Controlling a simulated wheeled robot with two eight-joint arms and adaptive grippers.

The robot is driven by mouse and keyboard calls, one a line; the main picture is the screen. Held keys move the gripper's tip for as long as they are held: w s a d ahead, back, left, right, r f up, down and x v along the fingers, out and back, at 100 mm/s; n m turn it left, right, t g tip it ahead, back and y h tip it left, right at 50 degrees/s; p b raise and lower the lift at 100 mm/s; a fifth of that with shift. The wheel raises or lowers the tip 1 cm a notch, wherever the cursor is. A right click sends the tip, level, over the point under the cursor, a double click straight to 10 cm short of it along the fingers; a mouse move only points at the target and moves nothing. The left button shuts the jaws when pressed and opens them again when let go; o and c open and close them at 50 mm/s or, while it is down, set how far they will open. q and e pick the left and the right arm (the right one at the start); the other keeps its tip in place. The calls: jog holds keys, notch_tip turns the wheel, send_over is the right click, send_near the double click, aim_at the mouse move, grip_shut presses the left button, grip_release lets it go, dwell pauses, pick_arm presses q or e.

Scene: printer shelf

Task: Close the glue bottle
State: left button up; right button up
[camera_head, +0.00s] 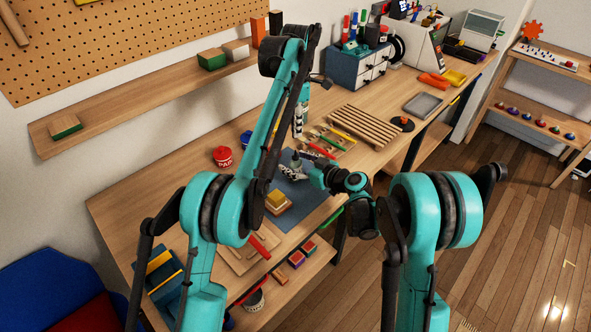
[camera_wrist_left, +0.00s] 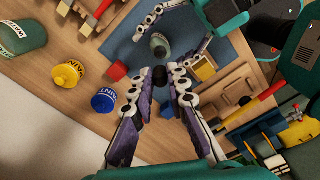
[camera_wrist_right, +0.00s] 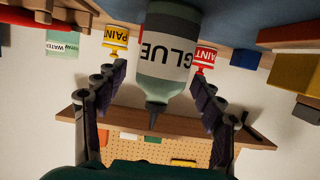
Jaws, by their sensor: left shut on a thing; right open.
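The glue bottle (camera_wrist_right: 165,60) stands upright on the blue mat, shown inverted in the right wrist view with its GLUE label and dark bare nozzle. It also shows from above in the left wrist view (camera_wrist_left: 160,46). My right gripper (camera_head: 294,163) is open, its fingers on either side of the bottle; contact cannot be told. My left gripper (camera_head: 299,132) is shut on a small black piece, apparently the cap (camera_wrist_left: 159,76), held between its fingertips and apart from the nozzle.
A red paint pot (camera_head: 223,156) stands left of the mat (camera_head: 291,211). Yellow (camera_wrist_left: 67,73) and blue (camera_wrist_left: 104,100) paint pots and a water jar (camera_wrist_left: 22,33) stand nearby. A wooden rack (camera_head: 368,135) lies to the right. A wall shelf (camera_head: 150,104) runs behind.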

grip_shut()
pick_arm(q)
jog(key=shift+f, duration=2.5)
jog(key=shift+f, duration=0.85)
jog(key=shift+f, duration=0.65)
jog(key=o, duration=0.8)
